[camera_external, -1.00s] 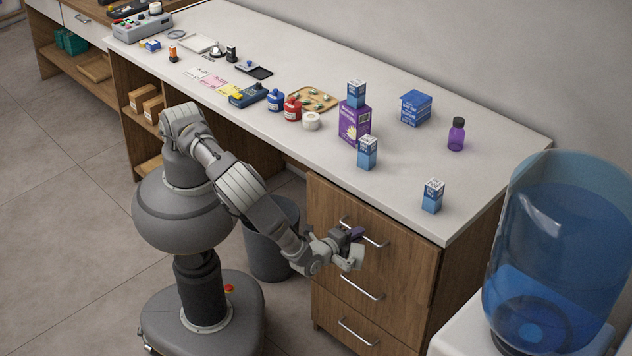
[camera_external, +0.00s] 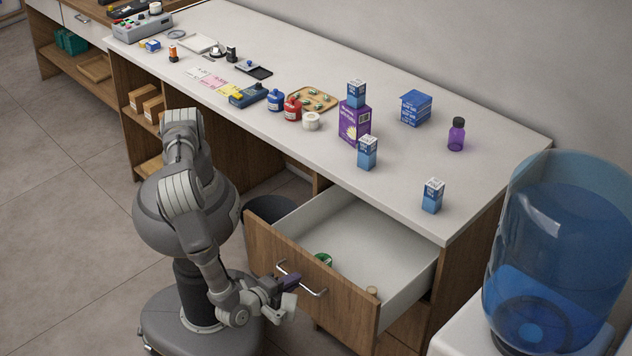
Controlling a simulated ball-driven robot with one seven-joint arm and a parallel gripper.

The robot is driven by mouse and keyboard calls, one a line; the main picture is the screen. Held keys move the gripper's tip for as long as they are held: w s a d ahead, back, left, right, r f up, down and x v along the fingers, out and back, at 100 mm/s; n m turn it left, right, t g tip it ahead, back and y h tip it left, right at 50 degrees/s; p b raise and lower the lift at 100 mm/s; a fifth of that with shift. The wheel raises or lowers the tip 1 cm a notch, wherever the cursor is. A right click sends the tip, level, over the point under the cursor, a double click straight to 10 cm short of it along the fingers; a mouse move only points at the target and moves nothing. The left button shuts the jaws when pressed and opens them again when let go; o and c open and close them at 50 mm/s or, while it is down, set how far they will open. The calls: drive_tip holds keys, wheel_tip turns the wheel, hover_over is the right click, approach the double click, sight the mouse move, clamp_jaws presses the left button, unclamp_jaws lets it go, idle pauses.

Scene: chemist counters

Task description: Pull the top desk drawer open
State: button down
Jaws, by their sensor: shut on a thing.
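The top desk drawer (camera_external: 395,250) stands pulled well out from under the white counter, and its pale inside shows. Its brown wooden front (camera_external: 345,297) faces my arm. The fingers partly hide the handle there. Inside the drawer, a small green round item (camera_external: 323,259) lies near the front and a small tan item (camera_external: 372,291) lies near the right front corner.
The counter (camera_external: 490,165) holds a purple box (camera_external: 354,122), several small blue boxes and a purple bottle (camera_external: 456,134) above the drawer. A large blue water bottle (camera_external: 555,255) stands at the right.

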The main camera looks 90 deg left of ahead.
drive_tip(key=f+b+v, duration=0.1)
drive_tip(key=v, duration=0.6)
drive_tip(key=shift+s+f, duration=0.2)
drive_tip(key=shift+f, duration=0.15)
drive_tip(key=shift+d, duration=0.15)
drive_tip(key=c, duration=1.2)
unclamp_jaws()
drive_tip(key=shift+r, duration=0.1)
drive_tip(key=p+v, duration=0.1)
drive_tip(key=v, duration=0.6)
drive_tip(key=shift+s+d, duration=0.2)
drive_tip(key=shift+d, duration=0.05)
